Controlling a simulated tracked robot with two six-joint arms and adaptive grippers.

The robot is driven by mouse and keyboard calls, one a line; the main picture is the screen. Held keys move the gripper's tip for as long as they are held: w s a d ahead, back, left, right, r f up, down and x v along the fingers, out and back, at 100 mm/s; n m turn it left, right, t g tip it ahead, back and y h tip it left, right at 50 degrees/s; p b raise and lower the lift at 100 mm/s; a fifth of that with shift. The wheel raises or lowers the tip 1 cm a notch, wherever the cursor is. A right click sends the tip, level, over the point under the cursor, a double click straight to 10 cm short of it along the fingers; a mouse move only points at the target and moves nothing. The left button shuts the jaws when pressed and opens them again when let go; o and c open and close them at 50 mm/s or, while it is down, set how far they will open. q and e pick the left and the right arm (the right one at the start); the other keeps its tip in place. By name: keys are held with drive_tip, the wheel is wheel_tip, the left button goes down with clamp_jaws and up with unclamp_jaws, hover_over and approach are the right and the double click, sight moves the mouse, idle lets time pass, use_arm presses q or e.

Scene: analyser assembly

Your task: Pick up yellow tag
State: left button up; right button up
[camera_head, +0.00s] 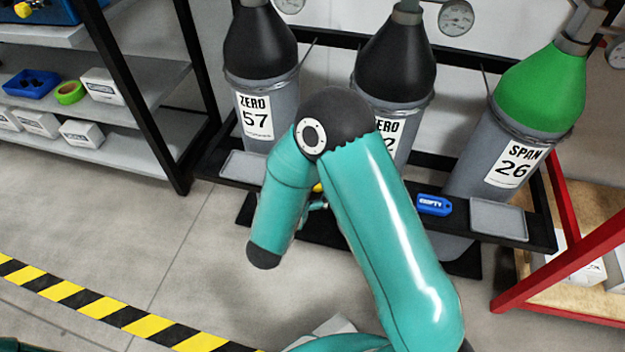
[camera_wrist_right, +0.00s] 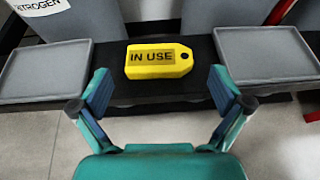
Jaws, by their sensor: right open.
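The yellow tag (camera_wrist_right: 158,62), marked "IN USE", lies on a dark rack shelf between two grey trays in the right wrist view. In the head view only a sliver of the yellow tag (camera_head: 318,187) shows; my right arm covers the rest. My right gripper (camera_wrist_right: 162,92) is open and empty. Its two fingers are spread wider than the tag, one toward each side, with the tag just beyond the fingertips. In the head view the right gripper is mostly hidden behind the arm. My left gripper is not in view.
A blue "EMPTY" tag (camera_head: 433,205) lies on the same shelf, beside a grey tray (camera_head: 498,220). Gas cylinders (camera_head: 262,100) stand behind the shelf. A red frame (camera_head: 560,270) stands at right and shelving (camera_head: 150,90) at left. The floor in front is clear.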

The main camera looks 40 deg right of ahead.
drive_tip(key=x, duration=0.2)
drive_tip(key=b+x, duration=0.1)
drive_tip(key=x, duration=0.1)
drive_tip(key=shift+a+f, duration=0.2)
drive_tip(key=shift+f, duration=0.2)
drive_tip(key=shift+w+d, duration=0.15)
drive_tip(key=shift+d, duration=0.1)
drive_tip(key=c, duration=0.8)
drive_tip(key=shift+r, duration=0.15)
